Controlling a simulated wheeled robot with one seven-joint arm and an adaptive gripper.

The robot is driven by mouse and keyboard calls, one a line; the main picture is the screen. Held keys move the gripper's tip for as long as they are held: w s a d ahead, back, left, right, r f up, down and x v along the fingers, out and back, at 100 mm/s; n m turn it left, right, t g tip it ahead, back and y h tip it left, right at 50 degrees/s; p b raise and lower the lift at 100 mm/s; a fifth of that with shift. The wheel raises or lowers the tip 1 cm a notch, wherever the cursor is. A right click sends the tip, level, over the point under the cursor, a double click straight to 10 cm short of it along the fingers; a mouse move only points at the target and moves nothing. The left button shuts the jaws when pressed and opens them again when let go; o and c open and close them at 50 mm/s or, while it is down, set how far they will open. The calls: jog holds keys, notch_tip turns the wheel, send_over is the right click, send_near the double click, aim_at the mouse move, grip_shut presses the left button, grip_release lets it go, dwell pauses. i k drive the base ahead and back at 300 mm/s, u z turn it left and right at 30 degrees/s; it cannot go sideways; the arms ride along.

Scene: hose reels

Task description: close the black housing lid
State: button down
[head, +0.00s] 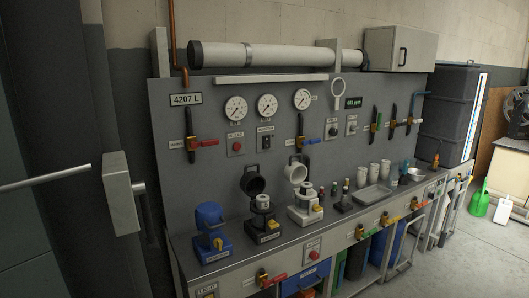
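The black housing (263,228) stands on the grey bench, between a blue housing on the left and a white one on the right. Its round, cup-like black lid (252,181) is open, tilted up at the back near the panel. A pale cylindrical piece (263,202) shows in the top of the black housing. My gripper is not in view.
The blue housing (211,230) has its lid down; the white housing (304,207) has its lid (295,172) raised. Gauges, valves and switches cover the panel (215,170) behind. Pale cups and a tray (371,195) stand further right. A pale grey box (122,192) juts out at left.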

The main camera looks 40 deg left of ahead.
aim_at(252, 183)
jog(key=i, duration=1.2)
jog(key=u, duration=1.55)
